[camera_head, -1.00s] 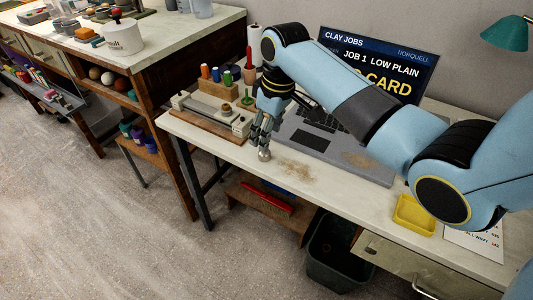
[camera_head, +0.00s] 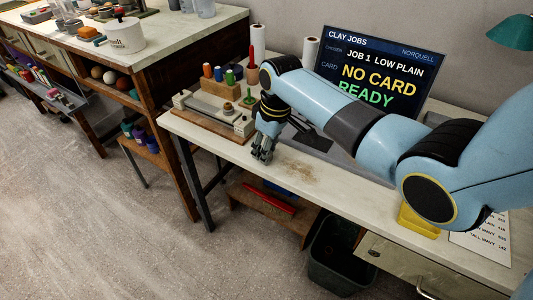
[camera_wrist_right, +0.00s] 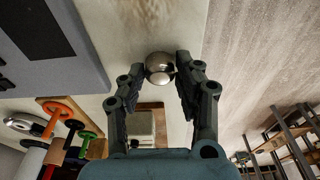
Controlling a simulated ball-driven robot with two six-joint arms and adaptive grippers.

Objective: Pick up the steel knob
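The steel knob (camera_wrist_right: 159,68) is a shiny round ball in the right wrist view. It sits between the fingertips of my right gripper (camera_wrist_right: 161,72), close to both, with slim gaps seeming to show at its sides. The fingers are spread apart. In the head view my right gripper (camera_head: 263,157) points down at the pale bench top (camera_head: 345,188) near its front edge. There its fingers hide most or all of the knob. My left gripper is not in view.
A grey console (camera_head: 311,141) with a screen (camera_head: 375,72) stands behind the gripper. A wooden block with coloured pegs (camera_head: 221,88) and a rail fixture (camera_head: 205,117) stand to the left. A yellow tray (camera_head: 418,222) is at the right. A dark bin (camera_head: 333,253) stands below.

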